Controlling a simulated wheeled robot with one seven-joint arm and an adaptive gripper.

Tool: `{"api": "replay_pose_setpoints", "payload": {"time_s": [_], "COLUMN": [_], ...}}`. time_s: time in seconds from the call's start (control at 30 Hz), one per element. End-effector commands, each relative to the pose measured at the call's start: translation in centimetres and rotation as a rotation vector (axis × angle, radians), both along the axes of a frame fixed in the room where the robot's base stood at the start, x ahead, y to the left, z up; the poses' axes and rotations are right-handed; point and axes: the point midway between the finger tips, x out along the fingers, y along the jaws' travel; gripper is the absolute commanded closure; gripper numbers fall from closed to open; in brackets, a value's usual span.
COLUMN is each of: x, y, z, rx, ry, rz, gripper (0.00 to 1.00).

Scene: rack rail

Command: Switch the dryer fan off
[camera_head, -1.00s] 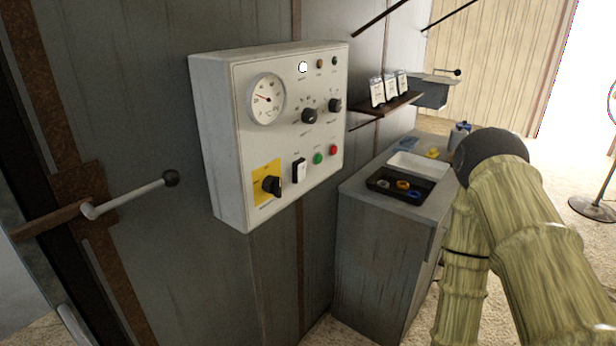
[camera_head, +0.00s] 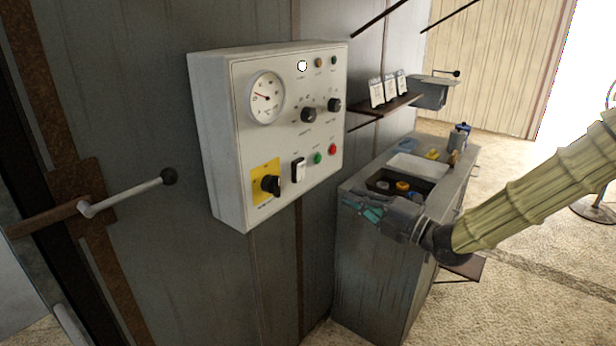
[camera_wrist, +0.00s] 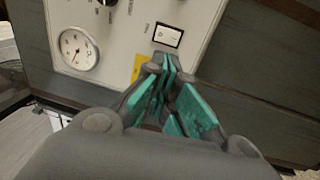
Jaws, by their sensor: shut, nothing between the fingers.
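A pale control box (camera_head: 222,150) is fixed to the grey wall. Its front has a white rocker switch in a black frame (camera_head: 298,169), with a label too small to read. The rocker also shows in the wrist view (camera_wrist: 168,36), just beyond my fingertips. A black rotary switch (camera_head: 270,185) sits on a yellow plate, partly hidden by my fingers in the wrist view. A green button (camera_head: 318,158) and a red button (camera_head: 333,149) are right of the rocker. My gripper (camera_head: 358,206), with teal finger pads, is shut and empty, below and right of the box, apart from it.
A grey cabinet (camera_head: 365,270) stands below my gripper, with a black tray (camera_head: 382,178) and a white tray (camera_head: 420,163) on top. A lever handle (camera_head: 130,192) sticks out at the left. A shelf (camera_head: 392,106) with cards is right of the box.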

Motion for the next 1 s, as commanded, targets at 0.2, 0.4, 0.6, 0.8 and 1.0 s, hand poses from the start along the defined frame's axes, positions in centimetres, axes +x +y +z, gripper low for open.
{"api": "replay_pose_setpoints", "payload": {"time_s": [0.2, 0.4, 0.6, 0.8, 1.0], "x": [0.0, 0.1, 1.2, 3.0, 4.9], "y": [0.0, 0.2, 1.6, 4.1, 6.7], "z": [0.3, 0.3, 0.7, 1.1, 1.5], "rx": [-0.003, -0.003, -0.004, -0.003, -0.002], "ry": [-0.013, -0.011, -0.009, -0.008, -0.008], "rz": [0.002, 0.002, 0.002, 0.002, 0.002], "gripper": [1.00, 1.00, 1.00, 1.00, 1.00]}}
